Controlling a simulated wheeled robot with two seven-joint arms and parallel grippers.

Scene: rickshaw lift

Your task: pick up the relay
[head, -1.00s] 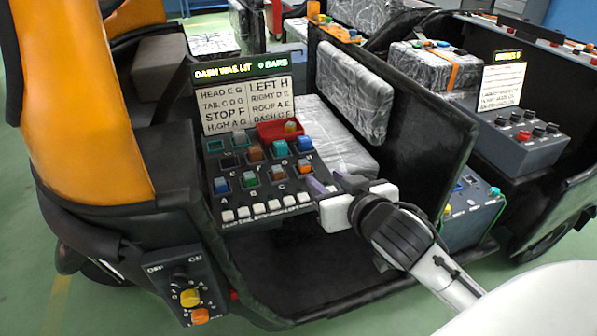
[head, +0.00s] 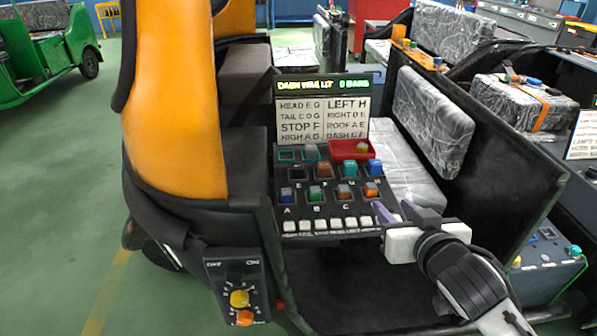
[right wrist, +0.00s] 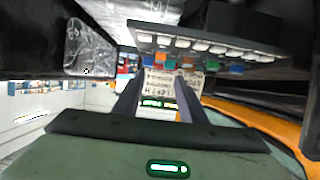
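The sloped relay panel (head: 334,182) stands in the front of the rickshaw, with rows of coloured relays in sockets, such as a blue relay (head: 287,195) and an orange relay (head: 344,191). A red tray (head: 337,155) at its top right holds a yellowish relay (head: 361,148). The frames do not show which relay is meant. My right gripper (head: 397,211) is beside the panel's lower right corner, fingers apart and empty. In the right wrist view its fingers (right wrist: 158,98) are spread, with the panel's white switches (right wrist: 200,46) beyond. My left gripper is not in view.
A sign (head: 322,119) and lit display (head: 323,86) stand above the panel. A dial box (head: 238,290) hangs below left. A black partition (head: 480,160) and wrapped seat (head: 403,165) lie to the right.

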